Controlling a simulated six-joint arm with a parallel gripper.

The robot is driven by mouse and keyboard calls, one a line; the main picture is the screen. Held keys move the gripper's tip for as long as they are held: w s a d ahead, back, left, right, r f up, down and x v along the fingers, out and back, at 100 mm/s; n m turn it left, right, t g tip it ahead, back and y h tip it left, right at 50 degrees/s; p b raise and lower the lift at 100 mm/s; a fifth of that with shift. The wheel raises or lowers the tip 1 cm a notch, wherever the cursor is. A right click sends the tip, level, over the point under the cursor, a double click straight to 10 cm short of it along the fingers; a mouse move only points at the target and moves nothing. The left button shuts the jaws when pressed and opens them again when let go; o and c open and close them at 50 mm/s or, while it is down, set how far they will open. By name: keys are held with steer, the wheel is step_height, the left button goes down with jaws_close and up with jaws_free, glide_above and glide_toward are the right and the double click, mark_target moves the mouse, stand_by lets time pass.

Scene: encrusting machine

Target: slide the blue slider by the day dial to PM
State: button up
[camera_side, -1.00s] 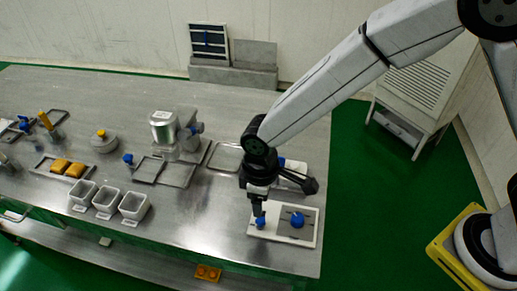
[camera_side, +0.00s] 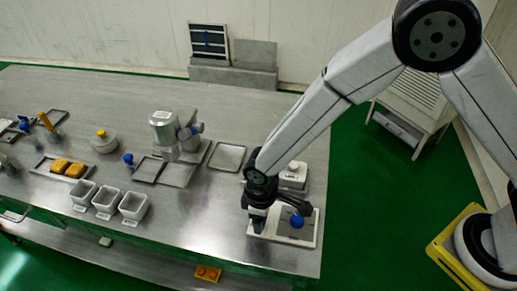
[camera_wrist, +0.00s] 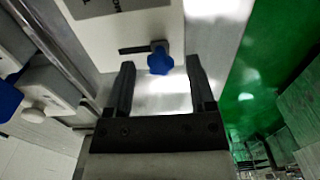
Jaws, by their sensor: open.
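The blue slider (camera_wrist: 160,62) is a small lobed knob at the right end of a short dark slot (camera_wrist: 132,50) in the white panel (camera_wrist: 95,45), as seen in the wrist view. My gripper (camera_wrist: 160,75) is open, with one finger on each side of the slider; I cannot tell whether either finger touches it. In the side view my gripper (camera_side: 259,226) is low over the left part of the panel (camera_side: 310,241) and hides the slider. The blue day dial (camera_side: 297,220) sits on the grey plate to its right. Any AM or PM marking is unreadable.
A white box with a label (camera_side: 292,178) stands just behind the panel. An empty tray (camera_side: 227,157) and a grey machine (camera_side: 168,130) are further left. Three white cups (camera_side: 107,200) stand near the front edge. The table left of the panel is clear.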

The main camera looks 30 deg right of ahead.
steer(key=shift+f, duration=0.1)
jaws_close()
stand_by(1.4)
